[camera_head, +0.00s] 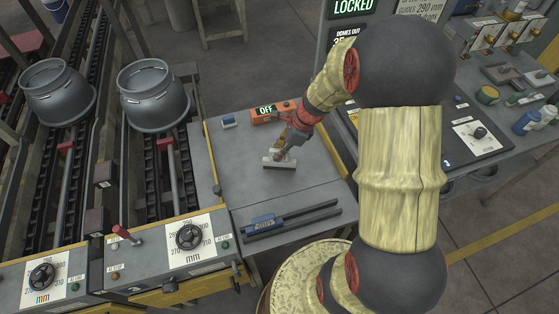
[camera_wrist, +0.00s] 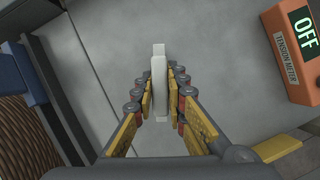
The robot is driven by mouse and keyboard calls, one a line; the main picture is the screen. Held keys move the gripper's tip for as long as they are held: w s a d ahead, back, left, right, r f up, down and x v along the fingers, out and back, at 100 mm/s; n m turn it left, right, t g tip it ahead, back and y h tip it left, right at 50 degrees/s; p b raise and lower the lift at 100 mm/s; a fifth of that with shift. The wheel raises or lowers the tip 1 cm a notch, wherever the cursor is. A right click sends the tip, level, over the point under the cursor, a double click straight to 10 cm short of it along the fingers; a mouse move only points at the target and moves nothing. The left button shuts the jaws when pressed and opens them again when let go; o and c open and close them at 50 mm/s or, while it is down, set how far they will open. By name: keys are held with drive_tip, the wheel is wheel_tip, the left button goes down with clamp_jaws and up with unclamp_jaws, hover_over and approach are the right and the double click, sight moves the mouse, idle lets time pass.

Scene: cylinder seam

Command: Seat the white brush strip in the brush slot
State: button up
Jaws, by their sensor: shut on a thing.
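The white brush strip (camera_wrist: 158,70) stands between the fingers of my gripper (camera_wrist: 160,92) in the wrist view, its far end sticking out beyond the fingertips. In the head view my gripper (camera_head: 282,152) is over the grey tabletop, with the pale strip (camera_head: 272,163) directly under it. My gripper is shut on the strip. I cannot tell whether the strip touches the tabletop. I cannot make out the brush slot for sure in either view.
An orange tension meter (camera_head: 273,113) reading OFF lies behind my gripper; it also shows in the wrist view (camera_wrist: 295,50). A small blue block (camera_head: 229,122) is near it. A blue-and-black twin-bar tool (camera_head: 290,218) lies in front. Metal cylinders (camera_head: 153,95) stand on rails at left.

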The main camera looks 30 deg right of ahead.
clamp_jaws()
drive_tip(key=shift+r, duration=0.1)
idle(0.4)
drive_tip(key=shift+r+p, duration=0.45)
drive_tip(key=shift+r, duration=0.2)
drive_tip(key=s+d+r+p, duration=0.5)
drive_tip(key=s+d+r, duration=0.2)
drive_tip(key=s+r, duration=0.4)
drive_tip(key=shift+s+d+r, duration=0.3)
drive_tip(key=shift+s+d, duration=0.05)
drive_tip(key=shift+s, duration=0.05)
